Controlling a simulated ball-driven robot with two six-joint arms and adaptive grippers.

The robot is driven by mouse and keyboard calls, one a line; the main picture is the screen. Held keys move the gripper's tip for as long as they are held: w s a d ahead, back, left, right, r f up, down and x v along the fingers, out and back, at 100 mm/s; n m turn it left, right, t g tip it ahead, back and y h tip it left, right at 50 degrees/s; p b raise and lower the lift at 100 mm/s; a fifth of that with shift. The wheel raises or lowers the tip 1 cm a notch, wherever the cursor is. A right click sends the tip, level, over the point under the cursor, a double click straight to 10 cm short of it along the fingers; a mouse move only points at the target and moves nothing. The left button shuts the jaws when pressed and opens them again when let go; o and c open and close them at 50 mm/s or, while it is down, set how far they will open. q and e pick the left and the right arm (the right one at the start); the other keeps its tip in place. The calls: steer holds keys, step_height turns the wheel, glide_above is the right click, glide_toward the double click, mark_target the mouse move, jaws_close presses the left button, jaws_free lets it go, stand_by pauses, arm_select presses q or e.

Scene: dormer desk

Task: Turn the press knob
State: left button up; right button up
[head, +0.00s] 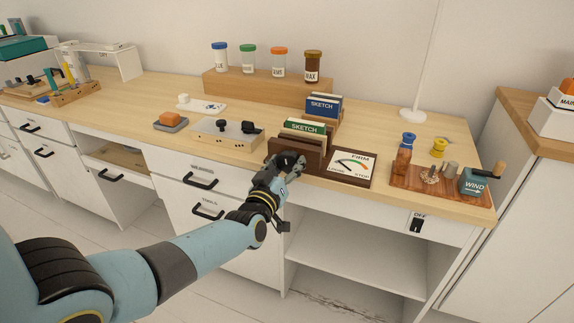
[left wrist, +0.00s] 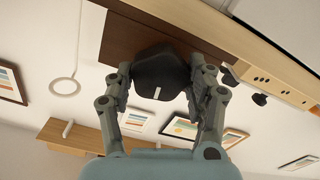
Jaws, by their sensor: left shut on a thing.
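The press (head: 310,146) is a dark brown wooden stand near the desk's front edge. A dial card (head: 350,167) marked LOOSE, FIRM and STOP lies at its right. The press knob is black and faceted with a white mark on its face; it shows in the left wrist view (left wrist: 160,80), in front of the brown press board (left wrist: 122,38). My left gripper (head: 289,163) is shut on the knob, with a finger on each side of it in the left wrist view (left wrist: 161,95). In the head view the gripper hides part of the knob. My right gripper is not in view.
Green and blue SKETCH books (head: 304,126) stand behind. A wooden tray (head: 420,183) with spools and a WIND box (head: 473,183) is at the right. An OFF switch (head: 416,225) is on the desk front.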

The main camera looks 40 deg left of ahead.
arm_select(q)
steer(key=shift+s+f, duration=0.15)
steer(key=shift+f, duration=0.1)
steer(key=o, duration=1.2)
steer(key=shift+r, duration=0.15)
steer(key=v, duration=1.2)
steer(key=shift+d, duration=0.1)
